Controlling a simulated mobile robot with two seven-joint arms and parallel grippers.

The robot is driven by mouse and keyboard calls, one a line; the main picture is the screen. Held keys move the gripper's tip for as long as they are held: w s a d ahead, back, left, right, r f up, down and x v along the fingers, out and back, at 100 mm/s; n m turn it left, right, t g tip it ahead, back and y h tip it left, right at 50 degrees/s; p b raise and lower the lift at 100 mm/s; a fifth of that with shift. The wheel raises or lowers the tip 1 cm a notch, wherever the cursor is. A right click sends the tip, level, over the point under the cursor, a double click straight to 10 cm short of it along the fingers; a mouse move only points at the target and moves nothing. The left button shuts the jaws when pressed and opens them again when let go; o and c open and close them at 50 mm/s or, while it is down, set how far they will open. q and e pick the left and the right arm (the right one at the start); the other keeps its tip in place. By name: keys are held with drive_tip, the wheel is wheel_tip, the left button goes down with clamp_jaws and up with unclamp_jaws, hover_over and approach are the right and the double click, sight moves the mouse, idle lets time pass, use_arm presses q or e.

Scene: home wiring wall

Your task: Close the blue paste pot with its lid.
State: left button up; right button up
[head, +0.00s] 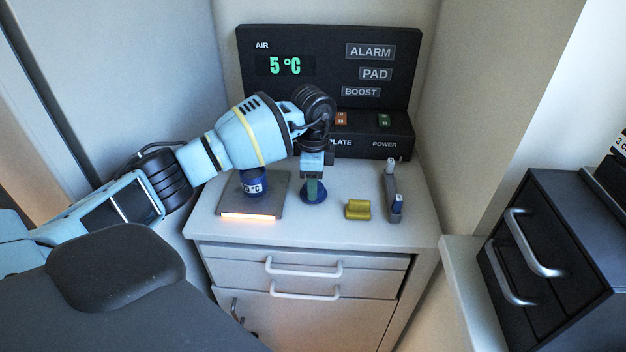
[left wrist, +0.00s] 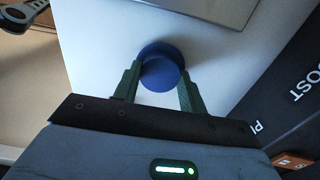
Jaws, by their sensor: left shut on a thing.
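The blue paste pot (head: 254,184), with a white "°C" marking, stands on the grey plate (head: 279,188). My arm hides its top, so I cannot see its mouth. The lid (head: 314,197) is a round blue disc at the white counter's surface, just right of the plate; I cannot tell whether it touches the counter. My left gripper (head: 313,188) points down and is shut on the lid. In the left wrist view, the lid (left wrist: 162,68) sits between the green fingertips of the gripper (left wrist: 160,92).
The plate's front edge glows orange. A black control panel (head: 330,70) reading 5 °C stands behind. A dark drawer cabinet (head: 545,250) is at far right.

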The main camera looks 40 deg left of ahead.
use_arm(q)
drive_tip(key=o, duration=0.9)
drive_tip(key=shift+o, duration=0.2)
drive_tip(key=shift+f+b, duration=0.2)
drive_tip(key=shift+b, duration=0.15)
wheel_tip(320, 180, up, 8)
drive_tip(key=shift+w+a+r, duration=0.1)
drive_tip(key=shift+w+a, duration=0.05)
